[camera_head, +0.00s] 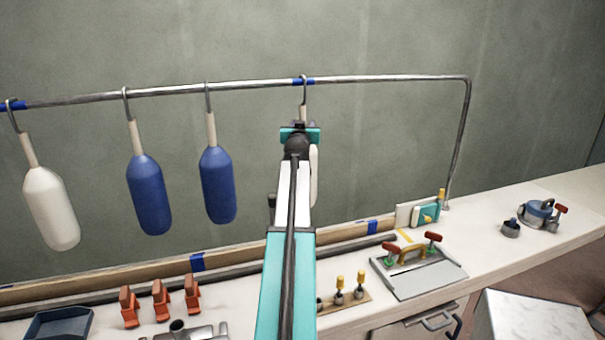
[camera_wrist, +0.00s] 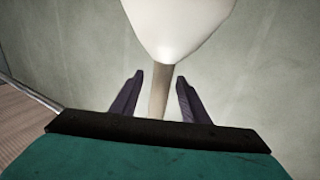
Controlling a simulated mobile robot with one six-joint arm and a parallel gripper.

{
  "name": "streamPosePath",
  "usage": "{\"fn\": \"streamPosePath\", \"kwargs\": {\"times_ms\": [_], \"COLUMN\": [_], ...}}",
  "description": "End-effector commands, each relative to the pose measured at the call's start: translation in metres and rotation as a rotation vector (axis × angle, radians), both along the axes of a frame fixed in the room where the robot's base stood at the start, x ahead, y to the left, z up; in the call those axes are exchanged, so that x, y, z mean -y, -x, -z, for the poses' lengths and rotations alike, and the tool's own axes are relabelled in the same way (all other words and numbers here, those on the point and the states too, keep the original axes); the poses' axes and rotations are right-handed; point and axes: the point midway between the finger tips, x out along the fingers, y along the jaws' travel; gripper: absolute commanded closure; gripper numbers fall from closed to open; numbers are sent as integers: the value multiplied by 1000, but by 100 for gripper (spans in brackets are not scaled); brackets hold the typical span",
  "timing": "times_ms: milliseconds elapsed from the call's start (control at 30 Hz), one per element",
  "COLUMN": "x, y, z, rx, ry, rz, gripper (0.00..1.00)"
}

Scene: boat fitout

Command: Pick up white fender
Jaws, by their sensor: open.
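A white fender (camera_wrist: 178,25) fills the top middle of the wrist view, its tan neck (camera_wrist: 159,90) running down between my two fingers. My gripper (camera_wrist: 160,98) is open, with one dark finger on each side of the neck and gaps visible on both sides. In the head view my gripper (camera_head: 300,132) is at the upper part of this fender, below its hook (camera_head: 304,90) on the rail. My arm hides most of the fender there; a white strip (camera_head: 314,172) shows at its right. A second white fender (camera_head: 50,208) hangs at the far left.
Two blue fenders (camera_head: 149,195) (camera_head: 217,185) hang left of my arm on the metal rail (camera_head: 390,79). Right of my gripper, under the rail, is free air.

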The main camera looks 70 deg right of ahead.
Motion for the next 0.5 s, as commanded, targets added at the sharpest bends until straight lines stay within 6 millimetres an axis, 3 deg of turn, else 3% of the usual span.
{"fn": "streamPosePath", "kwargs": {"times_ms": [200,500], "x": [22,32], "y": [-6,-9], "z": [-1,0], "rx": [1,1], "ry": [-1,0], "rz": [0,0], "gripper": [59,59]}}
